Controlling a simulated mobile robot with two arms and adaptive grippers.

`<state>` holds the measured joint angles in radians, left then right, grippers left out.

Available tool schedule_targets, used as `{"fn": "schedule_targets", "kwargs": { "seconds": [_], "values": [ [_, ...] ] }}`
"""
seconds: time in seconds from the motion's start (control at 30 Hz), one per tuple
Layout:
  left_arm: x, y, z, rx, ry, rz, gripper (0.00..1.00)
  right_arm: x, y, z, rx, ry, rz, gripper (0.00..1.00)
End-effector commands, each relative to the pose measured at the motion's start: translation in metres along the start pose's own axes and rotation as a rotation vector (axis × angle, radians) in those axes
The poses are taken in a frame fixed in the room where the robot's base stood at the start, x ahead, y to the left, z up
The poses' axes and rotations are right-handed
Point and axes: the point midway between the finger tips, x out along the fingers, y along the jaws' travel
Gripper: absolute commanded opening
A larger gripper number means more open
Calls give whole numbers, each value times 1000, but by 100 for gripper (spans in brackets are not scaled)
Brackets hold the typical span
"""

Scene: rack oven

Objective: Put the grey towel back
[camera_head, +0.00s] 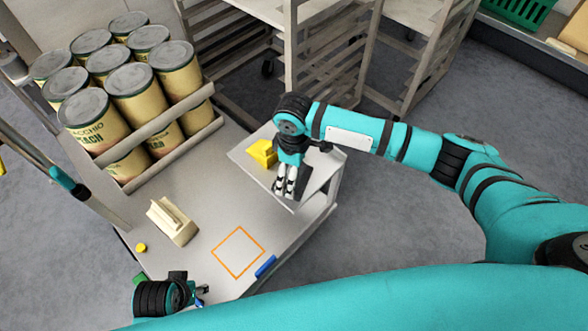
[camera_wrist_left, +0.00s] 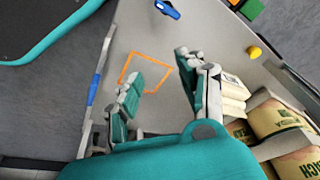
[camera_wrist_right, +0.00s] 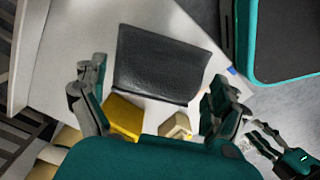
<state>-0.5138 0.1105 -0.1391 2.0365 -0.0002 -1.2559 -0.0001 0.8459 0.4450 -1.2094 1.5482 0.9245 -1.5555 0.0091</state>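My right gripper (camera_head: 285,188) is over the shelf and hides part of the towel. In the right wrist view the towel (camera_wrist_right: 160,65) lies flat beyond the open, empty fingers (camera_wrist_right: 152,95); I cannot tell whether they touch it. My left gripper (camera_head: 203,295) is low at the table's near left edge. In the left wrist view its fingers (camera_wrist_left: 158,78) are apart and empty. An orange square outline (camera_head: 238,252) marks the bare tabletop.
A yellow object (camera_head: 262,153) sits beside the towel on the shelf. Several cans (camera_head: 133,95) fill a rack at the back left. A cream box-like object (camera_head: 172,221), a yellow knob (camera_head: 141,247) and a blue item (camera_head: 266,266) are on the table. Wooden-looking racks (camera_head: 325,50) stand behind.

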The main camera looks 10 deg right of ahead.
Motion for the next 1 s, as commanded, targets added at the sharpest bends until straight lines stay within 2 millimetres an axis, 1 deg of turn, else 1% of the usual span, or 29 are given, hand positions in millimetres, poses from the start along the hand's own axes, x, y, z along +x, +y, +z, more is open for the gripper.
{"fn": "schedule_targets", "kwargs": {
  "seconds": [0.27,0.37,0.47,0.7,0.8,0.9,1.0],
  "values": [
    [0,0,0,0,-1,1,40,-1,0,0,0,1,1,100],
    [-3,0,-1,0,2,1,40,-9,0,-1,-1,2,1,100],
    [13,0,5,1,-10,1,40,-24,1,-1,-1,3,2,100],
    [52,3,26,5,-35,5,40,-77,1,-1,0,3,2,100],
    [66,4,34,7,-43,6,40,-96,0,-1,-1,2,1,100],
    [75,4,42,8,-48,7,40,-110,0,-1,0,2,1,100],
    [82,5,47,9,-52,7,40,-118,0,0,0,0,0,100]
  ]
}}
